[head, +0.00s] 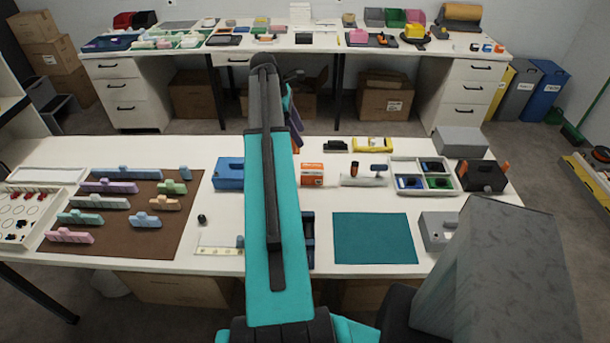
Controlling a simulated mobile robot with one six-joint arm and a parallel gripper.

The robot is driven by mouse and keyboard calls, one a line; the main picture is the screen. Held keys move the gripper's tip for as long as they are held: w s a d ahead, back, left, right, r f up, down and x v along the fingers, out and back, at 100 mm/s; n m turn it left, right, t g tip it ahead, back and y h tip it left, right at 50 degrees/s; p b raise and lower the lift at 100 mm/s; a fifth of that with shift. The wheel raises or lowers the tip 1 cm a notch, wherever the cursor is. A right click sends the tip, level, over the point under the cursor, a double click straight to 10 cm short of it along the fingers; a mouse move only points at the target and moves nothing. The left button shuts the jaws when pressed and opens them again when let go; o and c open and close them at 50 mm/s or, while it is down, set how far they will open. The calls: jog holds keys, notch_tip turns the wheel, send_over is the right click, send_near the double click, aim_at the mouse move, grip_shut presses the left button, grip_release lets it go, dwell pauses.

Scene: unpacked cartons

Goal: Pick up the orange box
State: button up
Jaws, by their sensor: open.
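The orange box (312,174), a small orange-and-white carton, stands upright on the near white table (300,262), just right of my raised teal arm. A blue case (229,173) stands left of the arm. My gripper (296,138) is mostly hidden behind my arm; only a narrow part shows, above and behind the box in the picture. It is open and appears apart from the box. Its fingertips are not clearly visible, and nothing is seen held.
Right of the box are a pale tool (364,176), a yellow item (372,144), a divided tray (451,178) and a dark toolbox (482,176). A teal mat (375,238) lies clear in front. A brown mat (150,240) with several coloured blocks lies left.

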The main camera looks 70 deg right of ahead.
jog(key=b, duration=0.4)
send_near(309, 166)
jog(key=r, duration=0.2)
jog(key=shift+w+a+f+b, duration=0.2)
jog(key=shift+a+f+b, duration=0.05)
jog(key=shift+a+b, duration=0.1)
jog(key=shift+w, duration=0.1)
jog(key=shift+p+x, duration=0.85)
jog(key=shift+x, duration=3.45)
jog(key=shift+d, duration=0.1)
jog(key=shift+p+x, duration=1.1)
jog(key=shift+x, duration=1.45)
